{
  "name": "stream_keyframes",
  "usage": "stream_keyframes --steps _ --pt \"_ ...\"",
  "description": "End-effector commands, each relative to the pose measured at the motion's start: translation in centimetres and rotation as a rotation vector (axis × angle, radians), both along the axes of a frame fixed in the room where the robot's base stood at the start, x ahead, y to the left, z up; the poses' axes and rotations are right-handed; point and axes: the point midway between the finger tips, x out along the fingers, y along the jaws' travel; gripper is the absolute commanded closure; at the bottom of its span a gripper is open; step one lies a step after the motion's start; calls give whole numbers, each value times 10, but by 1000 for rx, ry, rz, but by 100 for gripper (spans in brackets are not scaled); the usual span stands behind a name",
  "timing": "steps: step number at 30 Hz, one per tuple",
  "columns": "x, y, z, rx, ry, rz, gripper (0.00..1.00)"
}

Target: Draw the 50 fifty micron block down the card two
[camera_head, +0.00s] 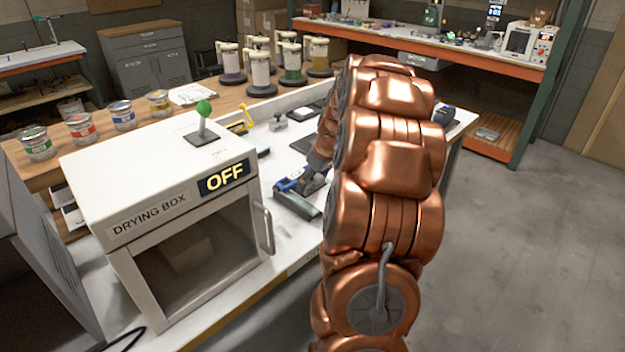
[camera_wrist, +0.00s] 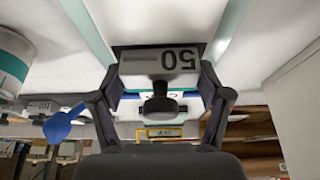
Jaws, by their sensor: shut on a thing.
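The 50 block, a grey block with a large "50" on its face, shows upside down in the wrist view (camera_wrist: 160,60). A dark round knob (camera_wrist: 160,105) stands in front of it. My gripper (camera_wrist: 161,82) is shut on the block, with one dark finger at each side. In the head view my gripper (camera_head: 303,188) is low over the white bench, right of the drying box, partly hidden by my copper arm. I cannot pick out card two for certain; pale surfaces with teal strips (camera_wrist: 88,30) lie around the block in the wrist view.
The white drying box (camera_head: 150,190), marked OFF, stands close left of my gripper, its handle (camera_head: 265,228) sticking out. A yellow-framed tool (camera_head: 240,122) and a small grey part (camera_head: 278,122) lie behind. Paint cans (camera_head: 122,116) and several colorant canisters (camera_head: 261,75) stand on the wooden bench.

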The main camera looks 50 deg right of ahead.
Motion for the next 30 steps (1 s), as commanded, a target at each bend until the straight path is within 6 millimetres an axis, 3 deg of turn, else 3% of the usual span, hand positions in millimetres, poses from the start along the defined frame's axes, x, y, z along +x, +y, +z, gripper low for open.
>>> stream_keyframes --steps 30 --pt "-19 0 -1 -1 -1 -1 81"
